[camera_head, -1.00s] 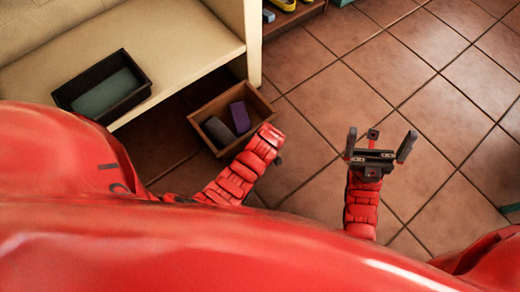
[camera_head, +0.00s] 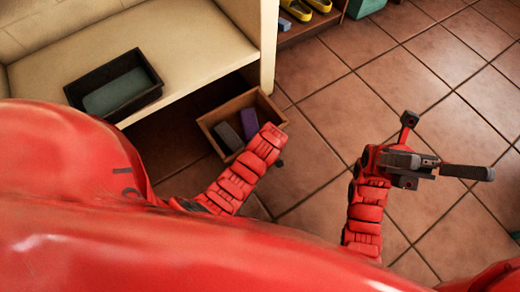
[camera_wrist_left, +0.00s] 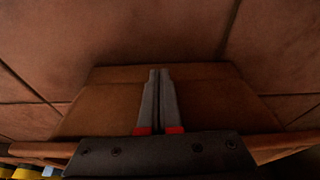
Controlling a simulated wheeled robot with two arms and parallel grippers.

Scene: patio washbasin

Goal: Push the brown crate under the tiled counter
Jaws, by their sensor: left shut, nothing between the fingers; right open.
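The brown crate (camera_head: 212,139) sits on the tiled floor at the front edge of the tiled counter (camera_head: 190,68), beside its end post. A grey block (camera_head: 228,135) and a purple block (camera_head: 249,124) are in it. My left arm reaches to the crate's near right side; its fingers are hidden in the head view. In the left wrist view my left gripper (camera_wrist_left: 160,72) is shut and empty, in front of a brown crate wall (camera_wrist_left: 95,100); contact cannot be told. My right gripper (camera_head: 437,167) is open and empty over the floor on the right.
A low wooden shelf (camera_head: 318,22) with yellow shoes (camera_head: 296,10) is at the top, beside a green box (camera_head: 366,6). The floor (camera_head: 340,95) right of the crate is clear.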

